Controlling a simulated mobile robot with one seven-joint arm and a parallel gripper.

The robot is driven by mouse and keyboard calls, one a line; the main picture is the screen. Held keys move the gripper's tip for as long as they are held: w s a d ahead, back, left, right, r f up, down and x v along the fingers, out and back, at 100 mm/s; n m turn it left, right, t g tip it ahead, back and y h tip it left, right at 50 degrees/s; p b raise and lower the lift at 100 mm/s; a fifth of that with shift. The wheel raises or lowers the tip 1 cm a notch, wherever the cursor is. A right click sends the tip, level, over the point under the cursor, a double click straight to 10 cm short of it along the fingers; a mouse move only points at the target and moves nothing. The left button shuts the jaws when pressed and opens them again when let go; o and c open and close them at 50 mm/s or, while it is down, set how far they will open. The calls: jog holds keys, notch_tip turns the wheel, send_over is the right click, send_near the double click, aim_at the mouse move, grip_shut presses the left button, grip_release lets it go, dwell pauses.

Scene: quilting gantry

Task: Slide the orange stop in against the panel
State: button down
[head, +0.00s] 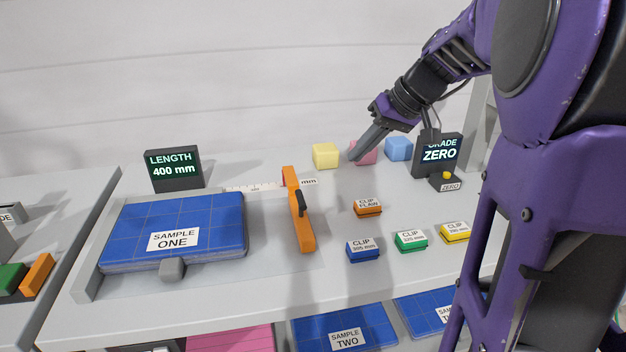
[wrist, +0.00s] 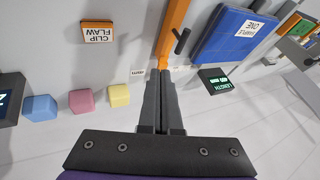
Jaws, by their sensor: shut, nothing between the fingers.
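The orange stop (head: 301,222) is an upright bar with a dark handle, set across the white ruler (head: 250,187) on the table. It stands to the right of the blue panel (head: 175,222) labelled SAMPLE ONE, with a clear gap between them. In the wrist view the stop (wrist: 171,40) and its dark handle (wrist: 182,41) lie ahead of the fingers, and the panel (wrist: 236,36) is to their right. My gripper (head: 354,157) is shut and empty, above the back of the table by the cubes. Its fingers also show in the wrist view (wrist: 161,90).
A LENGTH display (head: 174,171) reads 400 mm. Yellow (head: 325,156), pink (head: 368,152) and blue (head: 398,148) cubes stand at the back. Orange (head: 367,208), blue (head: 363,250), green (head: 410,242) and yellow (head: 455,233) clips lie right of the stop.

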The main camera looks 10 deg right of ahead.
jog(key=w+a+f+b, duration=0.2)
jog(key=w+a+f, duration=0.1)
jog(key=a+f, duration=0.5)
jog(key=shift+f, duration=0.75)
jog(key=shift+w, duration=0.1)
